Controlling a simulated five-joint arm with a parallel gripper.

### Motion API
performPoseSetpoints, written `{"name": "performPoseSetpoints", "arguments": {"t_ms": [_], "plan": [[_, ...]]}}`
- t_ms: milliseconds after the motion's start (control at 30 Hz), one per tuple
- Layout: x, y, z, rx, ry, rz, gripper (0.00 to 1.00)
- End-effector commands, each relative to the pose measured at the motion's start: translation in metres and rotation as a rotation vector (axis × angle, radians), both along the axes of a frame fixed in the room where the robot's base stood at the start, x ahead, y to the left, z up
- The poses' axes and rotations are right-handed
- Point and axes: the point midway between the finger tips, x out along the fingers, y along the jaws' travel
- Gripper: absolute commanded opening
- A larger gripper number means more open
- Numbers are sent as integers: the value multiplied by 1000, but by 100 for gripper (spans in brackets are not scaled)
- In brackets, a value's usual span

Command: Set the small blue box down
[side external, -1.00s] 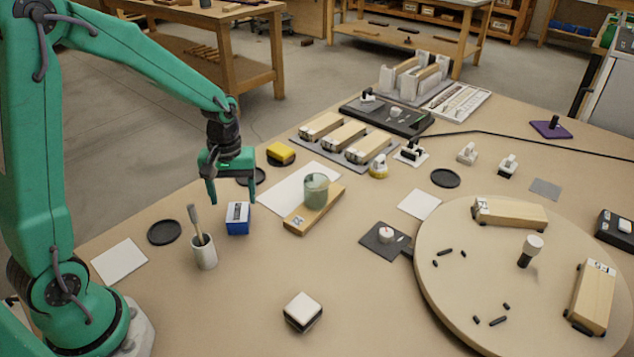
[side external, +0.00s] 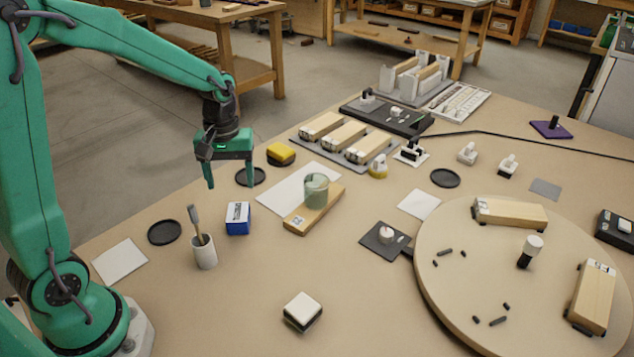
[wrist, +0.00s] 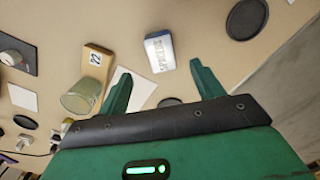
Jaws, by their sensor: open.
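The small blue box (side external: 238,219) with a white labelled top stands on the bench, just right of the brush cup. It also shows in the wrist view (wrist: 160,51), above and between the two fingers and apart from them. My gripper (side external: 231,186) is open and empty. It hangs above the bench, higher than the box and behind it in the side view. In the wrist view both green fingers (wrist: 162,82) are spread with nothing between them.
A cup with a brush (side external: 204,252) stands left of the box. A wooden block with a green jar (side external: 316,191) stands to its right. A black disc (side external: 164,232) lies left. The bench in front of the box is clear.

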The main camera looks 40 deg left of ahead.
Motion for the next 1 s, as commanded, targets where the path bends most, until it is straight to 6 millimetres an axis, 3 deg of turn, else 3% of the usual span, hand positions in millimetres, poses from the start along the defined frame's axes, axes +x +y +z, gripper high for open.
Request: {"name": "performPoseSetpoints", "arguments": {"t_ms": [167,367,700,1000], "plan": [[-2,-2,6,2,-14,-19,67],[-13,-9,27,10,-67,-94,67],[-51,-29,77,47,-213,-319,67],[-90,-44,106,100,-342,-524,67]]}}
